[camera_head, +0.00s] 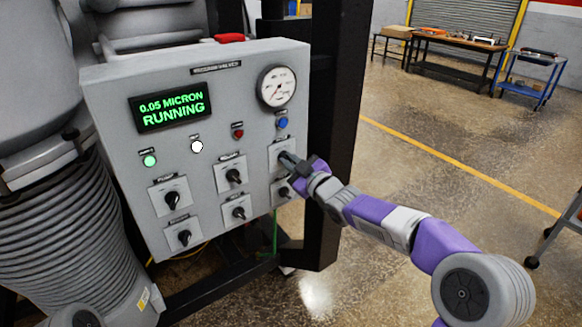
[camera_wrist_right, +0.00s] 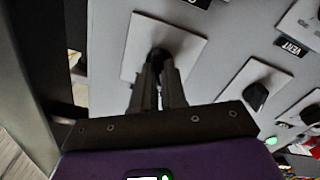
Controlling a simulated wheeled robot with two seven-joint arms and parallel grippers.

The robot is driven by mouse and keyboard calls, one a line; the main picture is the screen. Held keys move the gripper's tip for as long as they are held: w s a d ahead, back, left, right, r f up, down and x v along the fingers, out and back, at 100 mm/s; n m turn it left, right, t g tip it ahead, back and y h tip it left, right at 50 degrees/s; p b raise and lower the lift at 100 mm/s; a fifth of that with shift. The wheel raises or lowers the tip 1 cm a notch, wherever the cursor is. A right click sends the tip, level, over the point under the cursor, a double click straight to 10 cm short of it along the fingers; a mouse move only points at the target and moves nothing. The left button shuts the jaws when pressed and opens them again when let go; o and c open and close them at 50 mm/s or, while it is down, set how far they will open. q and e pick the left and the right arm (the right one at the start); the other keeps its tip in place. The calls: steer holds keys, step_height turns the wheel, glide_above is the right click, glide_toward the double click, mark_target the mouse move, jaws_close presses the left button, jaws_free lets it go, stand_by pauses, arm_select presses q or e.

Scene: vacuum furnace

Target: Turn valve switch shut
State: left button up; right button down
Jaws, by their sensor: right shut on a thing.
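The grey control panel (camera_head: 215,75) carries several black rotary switches on pale square plates. In the right wrist view the gripper (camera_wrist_right: 158,78) is shut on the black knob (camera_wrist_right: 158,54) of this switch, with a finger on each side. Its pale plate (camera_wrist_right: 188,44) shows behind the fingers. I cannot tell which way the knob points. My left gripper is not in view.
Another switch (camera_head: 283,191) sits just below the gripped one; others stand to the left, including one (camera_head: 234,175). The display (camera_head: 170,107) reads "0.05 MICRON RUNNING". A round gauge (camera_head: 277,87) is above. A dark post (camera_head: 333,130) stands close right of the panel.

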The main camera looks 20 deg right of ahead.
stand_by(0.5)
steer(key=c, duration=1.2)
jaws_free()
steer(key=v, duration=0.7)
steer(key=shift+s+d+p, duration=0.1)
steer(key=shift+s+p, duration=0.15)
steer(key=shift+p, duration=0.05)
